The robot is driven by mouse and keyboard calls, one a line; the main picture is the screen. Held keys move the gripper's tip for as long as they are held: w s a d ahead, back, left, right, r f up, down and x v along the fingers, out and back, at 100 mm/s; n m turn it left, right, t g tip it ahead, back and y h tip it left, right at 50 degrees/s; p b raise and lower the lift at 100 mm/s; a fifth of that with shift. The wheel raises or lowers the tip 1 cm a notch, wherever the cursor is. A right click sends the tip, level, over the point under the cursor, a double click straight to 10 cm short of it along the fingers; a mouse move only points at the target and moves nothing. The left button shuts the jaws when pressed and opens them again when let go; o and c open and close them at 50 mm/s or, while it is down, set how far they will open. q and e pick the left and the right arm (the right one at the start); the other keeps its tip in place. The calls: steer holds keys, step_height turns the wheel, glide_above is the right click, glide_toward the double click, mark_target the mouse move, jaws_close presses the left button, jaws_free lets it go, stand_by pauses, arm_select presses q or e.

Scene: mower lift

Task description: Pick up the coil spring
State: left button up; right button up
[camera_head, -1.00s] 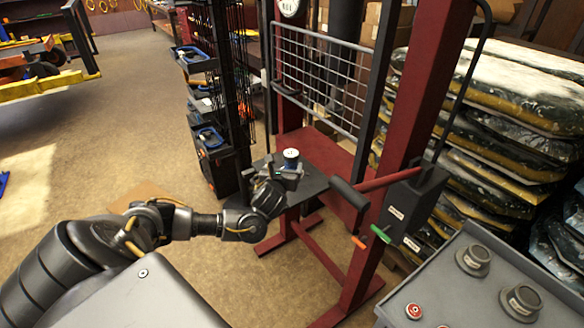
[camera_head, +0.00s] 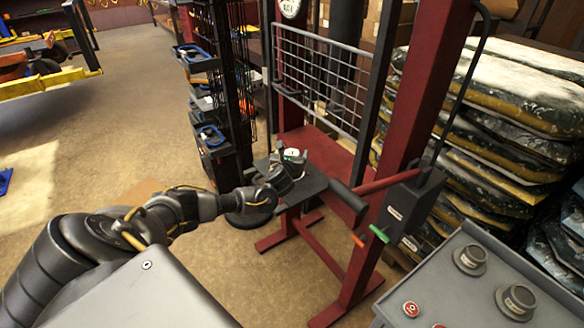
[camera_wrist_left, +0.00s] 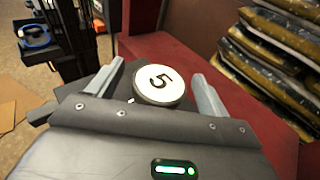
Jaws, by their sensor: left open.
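A short round piece with a white top (camera_head: 293,152) stands upright on the dark plate (camera_head: 314,184) of the red press. In the left wrist view its top (camera_wrist_left: 160,84) carries a black "5". No coils show, so I cannot tell for sure that it is the coil spring; its side is mostly hidden. My left gripper (camera_head: 289,164) is at the piece. In the left wrist view the open fingers (camera_wrist_left: 157,73) stand on either side of it, with a gap to the right finger. Contact cannot be made out. My right gripper is not in view.
The red press frame (camera_head: 407,90) has a wire mesh guard (camera_head: 320,75) behind the plate and a black-handled lever (camera_head: 347,193) to the right. A black tool rack (camera_head: 228,110) stands close on the left. Stacked bags (camera_head: 500,120) fill the right. A grey control panel (camera_head: 490,285) is in front.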

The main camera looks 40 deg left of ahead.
arm_select(q)
steer(key=c, duration=1.7)
jaws_close()
steer(key=shift+r, duration=0.1)
steer(key=shift+w+r+b, duration=0.1)
steer(key=shift+r+b, duration=0.3)
steer(key=shift+r, duration=0.05)
steer(key=s+d+r+p, duration=0.4)
steer(key=s+d+r, duration=0.3)
steer(key=s+r, duration=0.5)
steer(key=shift+d, duration=0.15)
